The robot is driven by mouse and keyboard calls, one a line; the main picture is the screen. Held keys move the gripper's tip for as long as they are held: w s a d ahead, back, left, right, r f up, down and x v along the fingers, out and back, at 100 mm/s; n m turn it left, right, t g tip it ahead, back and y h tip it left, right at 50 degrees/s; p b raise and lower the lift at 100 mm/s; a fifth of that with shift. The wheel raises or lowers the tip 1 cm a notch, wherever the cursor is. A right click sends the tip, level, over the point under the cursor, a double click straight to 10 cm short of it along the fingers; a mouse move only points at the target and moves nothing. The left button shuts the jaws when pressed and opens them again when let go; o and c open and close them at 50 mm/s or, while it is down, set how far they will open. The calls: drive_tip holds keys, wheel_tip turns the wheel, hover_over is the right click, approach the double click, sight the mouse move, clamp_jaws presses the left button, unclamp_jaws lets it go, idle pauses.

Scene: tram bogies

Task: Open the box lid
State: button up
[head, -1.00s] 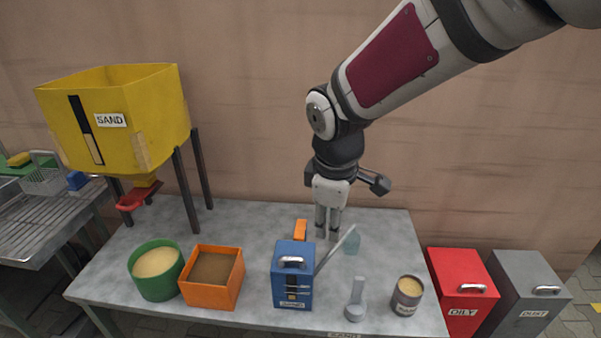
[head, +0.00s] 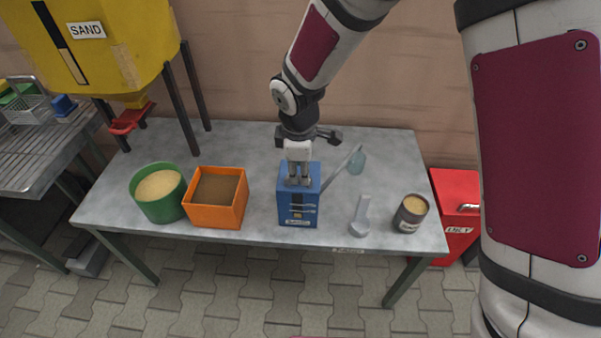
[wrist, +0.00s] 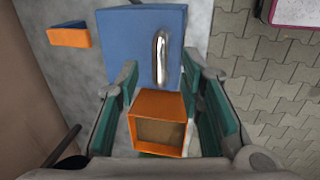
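The blue box (head: 298,208) stands on the table with its lid down. In the wrist view its blue top (wrist: 128,45) carries a metal bar handle (wrist: 160,58). My gripper (head: 298,182) points down at the lid. In the wrist view my gripper (wrist: 160,72) is open, with one finger on each side of the handle and gaps between. In the head view the fingers cover the handle, and I cannot tell whether they touch the lid.
An orange box (head: 217,217) and green tub (head: 160,209) stand left of the blue box. A red bin (head: 455,190) is beyond the table's right end. An orange block (wrist: 68,34) lies near the blue box.

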sight(299, 172)
drive_tip(key=shift+w+f, duration=0.15)
drive_tip(key=shift+f, duration=0.6)
drive_tip(key=shift+w+f, duration=0.15)
drive_tip(key=shift+f, duration=0.6)
clamp_jaws()
